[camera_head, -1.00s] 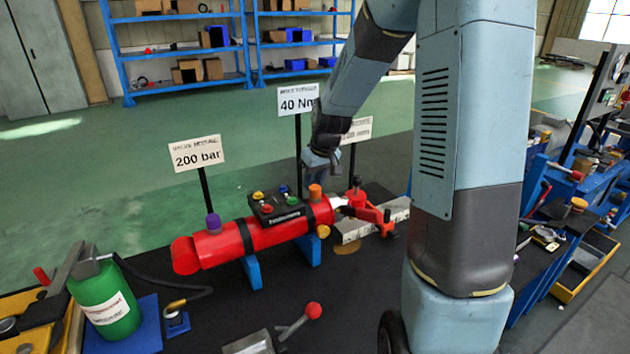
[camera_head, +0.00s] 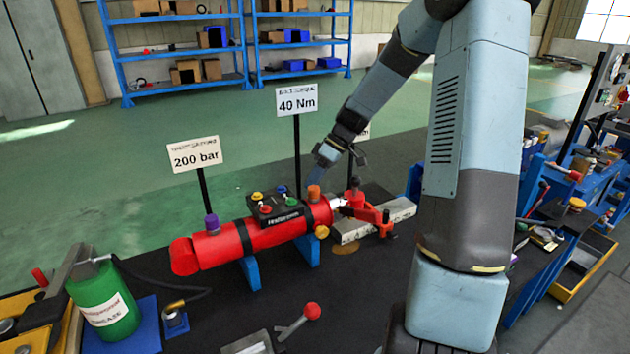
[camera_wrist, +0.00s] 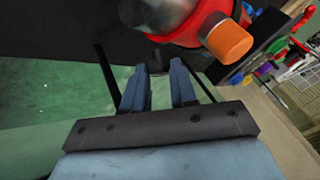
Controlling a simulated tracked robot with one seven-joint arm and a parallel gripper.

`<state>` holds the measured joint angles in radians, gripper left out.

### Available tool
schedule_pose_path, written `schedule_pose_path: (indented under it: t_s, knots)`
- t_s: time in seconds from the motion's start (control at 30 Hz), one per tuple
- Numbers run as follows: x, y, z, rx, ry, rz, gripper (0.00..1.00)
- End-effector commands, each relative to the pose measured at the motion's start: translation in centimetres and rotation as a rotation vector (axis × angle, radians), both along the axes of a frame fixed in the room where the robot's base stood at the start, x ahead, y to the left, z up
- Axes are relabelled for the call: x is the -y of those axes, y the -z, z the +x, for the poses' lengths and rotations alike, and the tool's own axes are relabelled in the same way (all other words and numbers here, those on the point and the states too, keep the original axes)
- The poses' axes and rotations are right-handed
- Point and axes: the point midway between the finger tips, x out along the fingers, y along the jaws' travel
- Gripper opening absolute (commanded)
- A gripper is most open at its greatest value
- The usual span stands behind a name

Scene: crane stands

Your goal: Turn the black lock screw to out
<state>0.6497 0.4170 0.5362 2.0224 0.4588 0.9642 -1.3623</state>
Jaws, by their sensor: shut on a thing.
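The black lock screw is probably the dark knob (camera_head: 355,184) upright on the red clamp (camera_head: 366,213), at the right end of the red cylinder (camera_head: 255,238) in the head view; a second dark knob (camera_head: 387,216) is on the clamp's front right. The cylinder's red end and an orange cap (camera_wrist: 228,42) lie up and right of the fingertips.
The cylinder rests on blue supports (camera_head: 306,252) over a black mat. A black button box (camera_head: 275,209) sits on top. A green bottle (camera_head: 103,300) stands front left.

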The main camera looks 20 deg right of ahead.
Motion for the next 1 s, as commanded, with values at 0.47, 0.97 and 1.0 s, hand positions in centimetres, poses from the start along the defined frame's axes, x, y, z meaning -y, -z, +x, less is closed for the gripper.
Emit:
schedule_pose_path:
  t_s: [0.47, 0.97, 1.0]
  knots:
    - [0.54, 0.26, 0.33, -0.025, -0.233, 0.129, 0.00]
    - [0.68, 0.31, 0.38, -0.029, -0.270, 0.149, 0.00]
    - [0.68, 0.31, 0.38, -0.029, -0.270, 0.149, 0.00]
